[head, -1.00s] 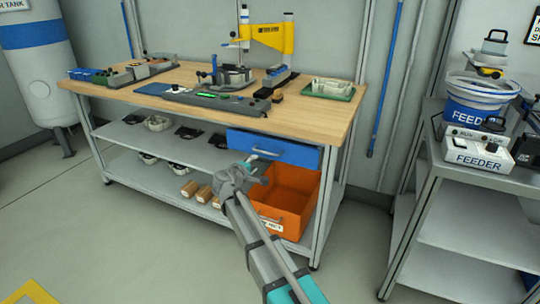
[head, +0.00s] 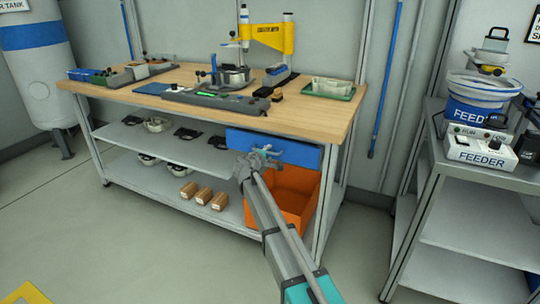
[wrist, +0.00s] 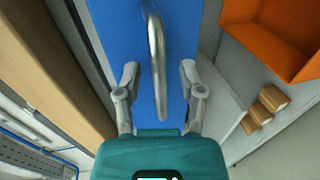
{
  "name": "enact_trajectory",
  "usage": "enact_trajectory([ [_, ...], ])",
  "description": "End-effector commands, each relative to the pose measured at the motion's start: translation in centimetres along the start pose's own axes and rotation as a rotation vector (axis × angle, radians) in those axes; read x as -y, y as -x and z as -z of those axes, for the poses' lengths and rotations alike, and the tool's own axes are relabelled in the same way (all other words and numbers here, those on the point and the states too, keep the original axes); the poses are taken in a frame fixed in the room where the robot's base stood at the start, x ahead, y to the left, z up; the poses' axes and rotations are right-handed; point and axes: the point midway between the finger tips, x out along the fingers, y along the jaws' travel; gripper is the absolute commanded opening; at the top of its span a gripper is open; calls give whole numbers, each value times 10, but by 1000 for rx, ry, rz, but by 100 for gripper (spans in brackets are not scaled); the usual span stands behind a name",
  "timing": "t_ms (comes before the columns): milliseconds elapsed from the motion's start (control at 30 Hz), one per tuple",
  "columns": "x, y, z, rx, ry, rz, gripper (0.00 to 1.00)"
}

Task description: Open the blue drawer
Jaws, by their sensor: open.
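The blue drawer (head: 288,151) is shut under the right end of the wooden workbench. Its silver bar handle (wrist: 156,60) stands out from the blue front in the wrist view. My gripper (head: 262,155) is at the drawer front, over its left half. In the wrist view my gripper (wrist: 158,75) is open, with one finger on each side of the handle. The handle's near end lies between the fingers. I cannot tell whether either finger touches it. In the head view my gripper partly hides the handle.
An orange bin (head: 292,195) sits below the drawer; it also shows in the wrist view (wrist: 275,35). Wooden blocks (head: 203,195) lie on the lower shelf. The workbench top (head: 330,115) carries a press and trays. A feeder cart (head: 475,190) stands at the right. Floor in front is clear.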

Motion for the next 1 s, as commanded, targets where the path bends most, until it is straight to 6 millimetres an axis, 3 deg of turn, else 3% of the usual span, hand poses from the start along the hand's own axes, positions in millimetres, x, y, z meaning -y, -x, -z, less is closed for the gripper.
enact_trajectory([
  [400, 0, -4, 0, 0, 0, 0, 51],
  [600, 0, -4, 0, 0, 0, 0, 14],
  [700, 0, -4, 0, 0, 0, 0, 0],
  [900, 0, -4, 0, 0, 0, 0, 0],
  [933, -1, -8, -14, 5, -1, 0, 0],
  [1000, 0, -6, -4, 2, 0, 1, 0],
])
